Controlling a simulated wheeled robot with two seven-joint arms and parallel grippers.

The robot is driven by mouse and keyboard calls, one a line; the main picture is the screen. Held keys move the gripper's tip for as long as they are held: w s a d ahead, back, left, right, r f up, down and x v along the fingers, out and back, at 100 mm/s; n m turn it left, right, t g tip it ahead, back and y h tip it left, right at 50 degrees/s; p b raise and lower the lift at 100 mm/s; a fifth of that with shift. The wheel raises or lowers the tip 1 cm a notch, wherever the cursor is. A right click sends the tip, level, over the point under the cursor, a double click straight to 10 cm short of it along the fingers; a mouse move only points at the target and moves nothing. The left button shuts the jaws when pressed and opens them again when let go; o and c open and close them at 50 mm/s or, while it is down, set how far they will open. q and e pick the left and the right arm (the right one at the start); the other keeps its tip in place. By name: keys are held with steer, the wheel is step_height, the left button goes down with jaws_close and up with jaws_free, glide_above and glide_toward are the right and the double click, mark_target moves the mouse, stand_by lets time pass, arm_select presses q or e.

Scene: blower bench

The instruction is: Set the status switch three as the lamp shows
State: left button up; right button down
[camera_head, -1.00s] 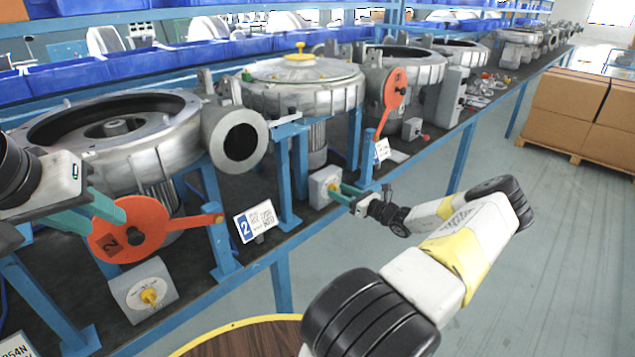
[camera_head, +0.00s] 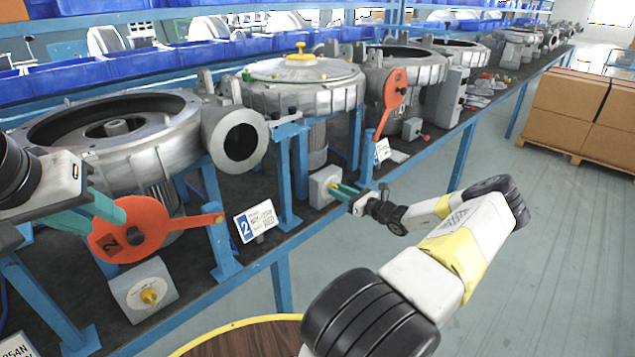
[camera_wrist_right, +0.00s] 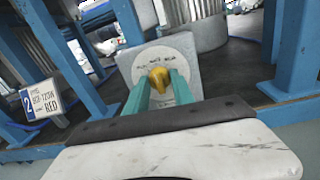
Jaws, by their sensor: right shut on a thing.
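A grey switch box (camera_head: 323,183) with a yellow knob stands at the bench's front edge, in the middle of the head view. My right gripper (camera_head: 337,190) has its green fingers at this knob. In the right wrist view the yellow knob (camera_wrist_right: 159,79) sits between the two fingertips, which are shut on it. The white dial (camera_wrist_right: 165,58) has small marks, too small to read. My left gripper (camera_head: 109,216) has its green fingers apart, in front of the red disc (camera_head: 150,222) marked 2. I cannot make out a lit lamp.
A second switch box (camera_head: 143,291) with a yellow knob stands at the front left. A plate (camera_head: 256,221) marked 2 and blue bench legs (camera_head: 290,175) are near the right gripper. Large blower housings (camera_head: 302,88) line the bench.

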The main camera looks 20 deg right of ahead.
steer(key=shift+a+n, duration=0.1)
steer(key=shift+n, duration=4)
steer(key=c, duration=1.1)
jaws_free()
steer(key=shift+v, duration=3.9)
steer(key=shift+r, duration=0.2)
